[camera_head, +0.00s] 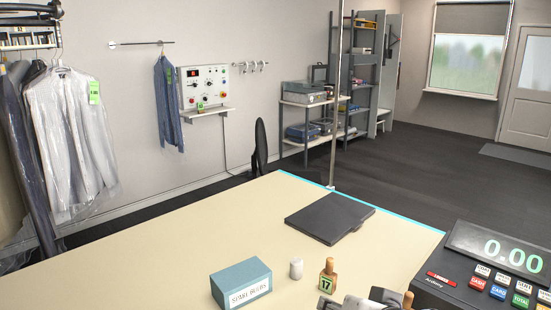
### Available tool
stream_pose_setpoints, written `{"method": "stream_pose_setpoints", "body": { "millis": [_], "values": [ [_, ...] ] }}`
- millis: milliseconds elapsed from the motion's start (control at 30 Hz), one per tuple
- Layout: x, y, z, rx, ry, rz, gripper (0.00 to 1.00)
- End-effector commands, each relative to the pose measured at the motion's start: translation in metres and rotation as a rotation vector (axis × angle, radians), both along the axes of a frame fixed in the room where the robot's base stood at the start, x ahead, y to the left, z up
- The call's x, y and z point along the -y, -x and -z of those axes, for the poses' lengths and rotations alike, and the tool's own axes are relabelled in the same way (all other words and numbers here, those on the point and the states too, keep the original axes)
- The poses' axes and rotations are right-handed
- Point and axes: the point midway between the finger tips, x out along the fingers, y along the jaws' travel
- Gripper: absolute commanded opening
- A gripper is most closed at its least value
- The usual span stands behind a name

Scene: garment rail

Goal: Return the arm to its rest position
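Part of my arm's end, which seems to be my gripper (360,302), shows as grey and dark metal at the bottom edge, over the near side of the counter (150,262). Its fingers are not clear, so I cannot tell whether it is open or shut or holds anything. A blue shirt (168,105) with a green tag hangs from the short wall rail (142,43), well away from my arm. A white shirt in clear plastic (72,130), also green-tagged, hangs at the left among other bagged clothes.
A blue-grey box (241,285), a small white cylinder (296,268) and a wooden piece tagged 17 (328,276) stand near my arm. A cash register (490,270) is at right. A dark flat pad (329,217) lies behind, near a metal pole (337,90). The counter's left part is clear.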

Motion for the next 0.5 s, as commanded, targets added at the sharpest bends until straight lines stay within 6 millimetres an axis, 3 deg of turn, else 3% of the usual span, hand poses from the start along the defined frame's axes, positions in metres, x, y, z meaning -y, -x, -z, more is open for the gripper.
{"method": "stream_pose_setpoints", "body": {
  "millis": [267,500],
  "values": [
    [0.003,0.061,0.01,-0.122,0.114,-0.124,0.3],
    [0.026,0.118,0.025,-0.254,0.239,-0.169,0.3]
  ]
}}
